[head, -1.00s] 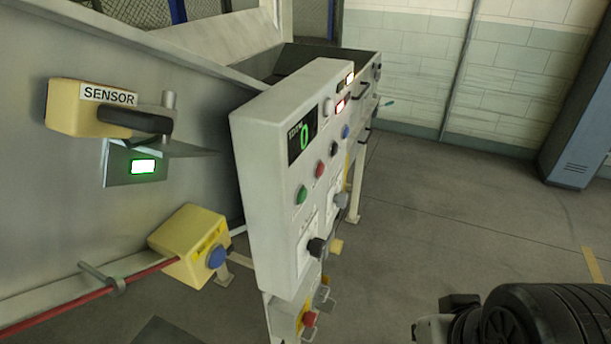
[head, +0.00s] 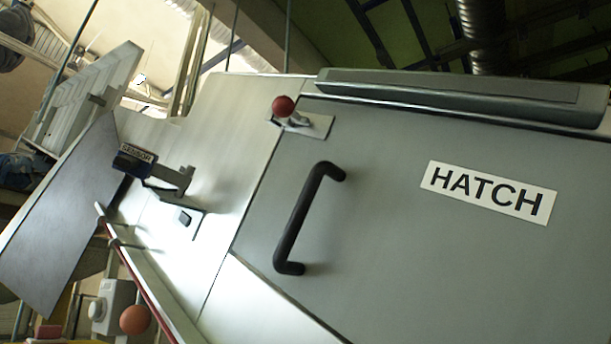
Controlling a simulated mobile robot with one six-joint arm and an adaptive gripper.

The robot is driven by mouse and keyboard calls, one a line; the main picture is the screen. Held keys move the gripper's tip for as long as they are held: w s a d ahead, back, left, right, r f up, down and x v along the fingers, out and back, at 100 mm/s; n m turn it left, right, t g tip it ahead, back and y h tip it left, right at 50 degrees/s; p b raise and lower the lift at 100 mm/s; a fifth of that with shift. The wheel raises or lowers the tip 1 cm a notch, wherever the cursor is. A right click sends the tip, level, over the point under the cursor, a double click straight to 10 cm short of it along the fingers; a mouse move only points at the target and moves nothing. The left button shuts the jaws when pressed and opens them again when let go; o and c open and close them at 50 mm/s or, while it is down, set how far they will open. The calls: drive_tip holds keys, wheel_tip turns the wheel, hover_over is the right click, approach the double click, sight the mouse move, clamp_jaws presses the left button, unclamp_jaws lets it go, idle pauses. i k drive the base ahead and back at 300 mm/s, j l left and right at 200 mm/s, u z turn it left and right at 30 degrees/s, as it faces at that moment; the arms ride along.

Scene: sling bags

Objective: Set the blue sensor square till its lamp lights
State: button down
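The blue sensor (head: 135,160), a small dark blue box with a white label, is at the left on the side of a grey metal machine. It looks tilted in the head view, which is itself tilted. A grey bracket with a post (head: 178,180) stands out to its right. My gripper is not in view.
A grey hatch (head: 400,255) with a black handle (head: 301,220) fills the right side. A red-knobbed latch (head: 284,107) is at its upper left corner. A red cord (head: 140,285) runs along a rail at lower left, near an orange ball (head: 134,319). A belt (head: 55,230) slopes at the left.

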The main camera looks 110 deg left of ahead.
sight(132, 159)
drive_tip(key=i+l+u, duration=0.2)
drive_tip(key=u, duration=0.3)
drive_tip(key=i+l+u, duration=0.15)
drive_tip(key=l+u, duration=0.15)
drive_tip(key=u, duration=3.55)
